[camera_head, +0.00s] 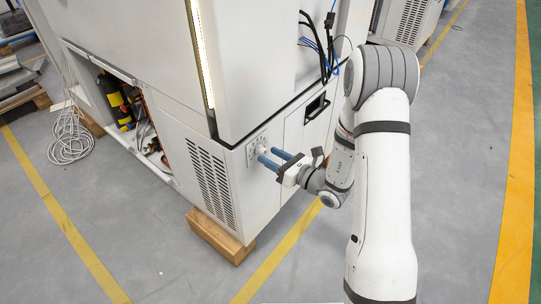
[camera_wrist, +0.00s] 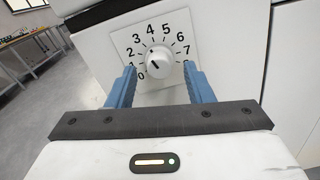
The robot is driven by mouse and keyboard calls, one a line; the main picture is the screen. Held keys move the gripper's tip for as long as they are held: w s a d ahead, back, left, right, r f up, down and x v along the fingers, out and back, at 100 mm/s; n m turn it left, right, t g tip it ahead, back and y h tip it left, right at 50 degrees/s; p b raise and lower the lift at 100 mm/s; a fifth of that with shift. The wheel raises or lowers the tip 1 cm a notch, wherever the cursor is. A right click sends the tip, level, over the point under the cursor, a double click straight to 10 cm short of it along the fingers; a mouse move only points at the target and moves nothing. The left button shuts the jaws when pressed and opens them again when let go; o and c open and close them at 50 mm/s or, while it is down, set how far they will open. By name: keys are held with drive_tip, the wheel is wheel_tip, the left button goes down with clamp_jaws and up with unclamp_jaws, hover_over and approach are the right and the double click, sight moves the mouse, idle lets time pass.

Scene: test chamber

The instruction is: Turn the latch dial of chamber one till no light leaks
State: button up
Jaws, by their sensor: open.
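The latch dial (camera_head: 262,149) is a white round knob on a square plate, low on the white chamber (camera_head: 258,60). In the wrist view the dial (camera_wrist: 161,55) has numbers from 0 to 7 around it. Its short dark mark sits at the lower left, towards the low numbers. A bright yellowish strip of light (camera_head: 202,52) shows along the chamber's upright edge. My gripper (camera_head: 266,156) is open, its blue fingers pointing at the dial. In the wrist view the fingertips (camera_wrist: 159,70) are left and right of the knob, with gaps; I cannot tell their depth.
A recessed black handle (camera_head: 317,106) is right of the dial, with dark and blue cables (camera_head: 322,48) above it. A wooden block (camera_head: 220,237) supports the chamber's corner. A coiled white cable (camera_head: 70,138) lies at left. The floor at right is clear.

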drive_tip(key=v, duration=0.7)
drive_tip(key=shift+p, duration=0.4)
drive_tip(key=s+a+r+n+g+h+p, duration=0.1)
drive_tip(key=s+a+r+n+g+p, duration=0.1)
drive_tip(key=s+r+n+g+p, duration=0.65)
drive_tip(key=s+a+r+n+g+h+p, duration=0.1)
drive_tip(key=s+a+r+n+g+p, duration=0.3)
drive_tip(key=s+r+n, duration=0.7)
drive_tip(key=s+d+r+n+t+h+p, duration=0.1)
drive_tip(key=d+r+n+t+h+p, duration=0.3)
drive_tip(key=d+r+n+h+p, duration=0.4)
drive_tip(key=d+r+h+p, duration=0.2)
drive_tip(key=d+r+h, duration=0.2)
drive_tip(key=d+r, duration=0.3)
drive_tip(key=shift+w+v, duration=0.4)
drive_tip(key=shift+v, duration=1.4)
drive_tip(key=shift+r+n, duration=0.1)
drive_tip(key=shift+n, duration=0.15)
drive_tip(key=shift+c, duration=0.4)
